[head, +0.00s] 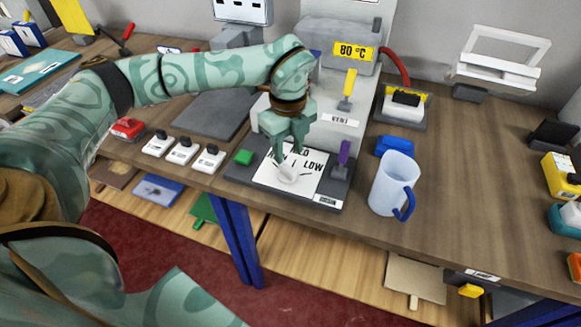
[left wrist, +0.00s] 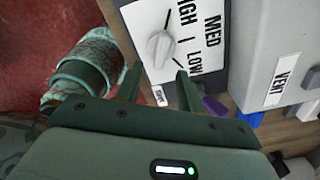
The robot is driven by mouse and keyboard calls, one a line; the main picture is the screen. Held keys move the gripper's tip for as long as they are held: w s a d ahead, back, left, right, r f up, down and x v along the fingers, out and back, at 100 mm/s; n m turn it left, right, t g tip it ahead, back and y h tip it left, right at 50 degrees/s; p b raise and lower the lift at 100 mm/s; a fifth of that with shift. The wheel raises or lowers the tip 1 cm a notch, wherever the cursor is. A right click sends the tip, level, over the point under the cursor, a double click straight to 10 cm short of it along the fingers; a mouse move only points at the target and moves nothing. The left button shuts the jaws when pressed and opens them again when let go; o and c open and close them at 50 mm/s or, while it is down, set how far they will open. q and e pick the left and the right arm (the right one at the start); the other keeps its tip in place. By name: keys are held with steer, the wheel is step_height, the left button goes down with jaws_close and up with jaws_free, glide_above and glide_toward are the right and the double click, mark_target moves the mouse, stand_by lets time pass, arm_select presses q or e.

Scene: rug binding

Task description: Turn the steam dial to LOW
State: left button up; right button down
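The steam dial is a white knob (head: 288,174) on a white plate (head: 270,179) printed with MED, LOW and partly hidden lettering. In the left wrist view the knob (left wrist: 160,48) sits among black tick marks, with HIGH, MED and LOW (left wrist: 196,64) beside it. I cannot tell which mark it points to. My left gripper (head: 289,153) points down just above the dial. In the left wrist view its two fingers (left wrist: 160,76) are apart, with the knob beyond the gap between their tips and nothing held. My right gripper is not in view.
A grey machine (head: 325,75) with an 80 °C display and a VENT label stands behind the plate. A green block (head: 243,157) and a purple lever (head: 344,152) flank the plate. A frosted mug (head: 392,184) stands to the right. White switches (head: 182,150) line the left.

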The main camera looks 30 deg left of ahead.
mark_target(289, 168)
arm_select(q)
step_height(289, 168, down, 6)
steer(key=shift+f+b, duration=0.1)
steer(key=shift+b, duration=0.5)
jaws_close()
